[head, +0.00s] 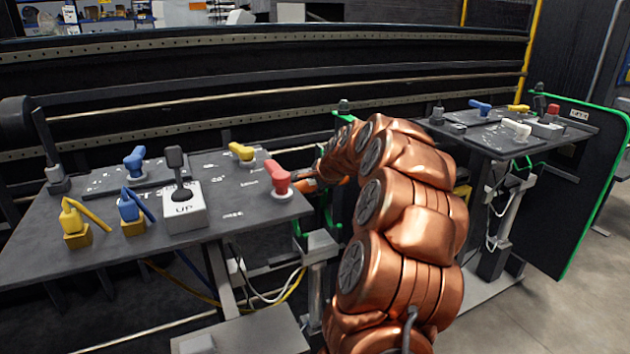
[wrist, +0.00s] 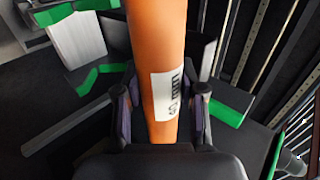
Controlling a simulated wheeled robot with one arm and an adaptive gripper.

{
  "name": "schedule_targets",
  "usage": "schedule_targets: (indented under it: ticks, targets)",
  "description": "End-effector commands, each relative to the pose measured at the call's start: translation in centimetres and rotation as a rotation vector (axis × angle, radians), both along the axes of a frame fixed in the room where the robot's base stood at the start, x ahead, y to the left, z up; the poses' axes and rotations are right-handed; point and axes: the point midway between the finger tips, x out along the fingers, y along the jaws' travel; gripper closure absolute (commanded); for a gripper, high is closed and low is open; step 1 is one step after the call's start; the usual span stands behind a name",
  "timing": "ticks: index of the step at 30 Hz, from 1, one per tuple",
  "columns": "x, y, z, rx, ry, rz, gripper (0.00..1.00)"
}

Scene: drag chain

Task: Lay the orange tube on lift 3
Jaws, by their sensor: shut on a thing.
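The orange tube (wrist: 157,35) runs up the middle of the wrist view. It carries a white label with dark print. My gripper (wrist: 162,95) is shut on the tube, a finger on each side of it. Green-edged supports show to the left (wrist: 90,80) and right (wrist: 230,108) of the tube; I cannot tell whether the tube touches them. In the head view my copper arm hides the gripper and most of the area beyond. Green bracket parts (head: 300,212) show beside the arm. I cannot tell which support is lift 3.
A dark control table (head: 110,265) at the left holds coloured levers, a yellow switch (head: 75,225) and a grey box marked UP (head: 184,207). Another table (head: 560,137) with levers stands at the right, beside a green-edged panel (head: 600,170). A dark railed structure (head: 250,75) runs behind.

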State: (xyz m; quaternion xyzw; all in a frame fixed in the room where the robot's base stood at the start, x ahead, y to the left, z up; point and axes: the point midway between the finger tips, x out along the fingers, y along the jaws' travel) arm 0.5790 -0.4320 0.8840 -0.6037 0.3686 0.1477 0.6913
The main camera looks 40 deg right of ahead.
Motion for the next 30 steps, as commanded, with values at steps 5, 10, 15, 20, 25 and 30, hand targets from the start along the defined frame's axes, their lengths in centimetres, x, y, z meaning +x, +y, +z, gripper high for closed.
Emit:
schedule_targets:
  ticks: [5, 10, 15, 20, 25, 30]
  targets:
    - [0.0, -0.1, -1.2, -0.003, -0.002, -0.001, 1.0]
    - [0.0, -0.1, -2.2, -0.003, -0.001, -0.001, 1.0]
    - [0.0, 0.0, -3.4, -0.001, -0.001, -0.001, 1.0]
    - [0.0, 0.0, -4.4, 0.0, 0.0, 0.0, 1.0]
    - [0.0, -0.1, -5.5, -0.001, -0.001, -0.001, 1.0]
    - [0.0, 0.0, -6.6, 0.0, -0.001, -0.001, 1.0]
